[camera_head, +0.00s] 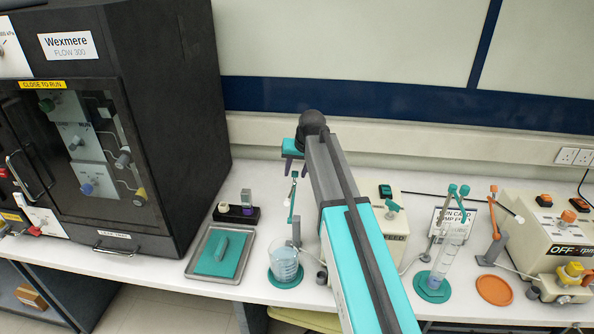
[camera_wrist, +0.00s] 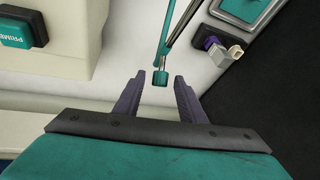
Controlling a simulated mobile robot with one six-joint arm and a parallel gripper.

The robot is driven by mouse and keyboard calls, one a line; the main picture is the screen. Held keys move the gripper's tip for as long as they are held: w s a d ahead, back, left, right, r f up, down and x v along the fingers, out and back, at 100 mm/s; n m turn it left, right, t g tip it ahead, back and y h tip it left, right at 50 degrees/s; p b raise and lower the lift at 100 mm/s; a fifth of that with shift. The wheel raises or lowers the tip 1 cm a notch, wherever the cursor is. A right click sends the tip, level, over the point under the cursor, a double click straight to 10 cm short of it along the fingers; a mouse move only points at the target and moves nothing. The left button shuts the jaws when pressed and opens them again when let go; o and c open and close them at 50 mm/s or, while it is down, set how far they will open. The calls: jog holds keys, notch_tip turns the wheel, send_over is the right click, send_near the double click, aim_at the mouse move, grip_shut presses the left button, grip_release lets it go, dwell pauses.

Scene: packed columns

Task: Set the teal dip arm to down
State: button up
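The teal dip arm (camera_head: 292,205) stands raised and nearly upright on a grey post, beside a beaker (camera_head: 286,265) of pale blue liquid. My gripper (camera_head: 293,174) hangs over the dip arm's upper end, fingers pointing down. In the wrist view, my gripper (camera_wrist: 158,86) is open, with one dark finger on each side. The teal knob of the dip arm (camera_wrist: 161,77) shows between the fingertips with gaps on both sides. I cannot tell how far below the fingertips it lies.
A cream unit with a teal PRIME button (camera_wrist: 18,28) stands close by. A metal tray (camera_head: 187,262), a dark holder (camera_head: 236,215) and a black cabinet (camera_head: 190,120) are left. Another teal arm (camera_head: 455,200) and an orange arm (camera_head: 494,215) stand right. The wall is behind.

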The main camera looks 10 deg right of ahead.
grip_shut()
jog(key=shift+d, duration=0.15)
jog(key=shift+s, duration=0.1)
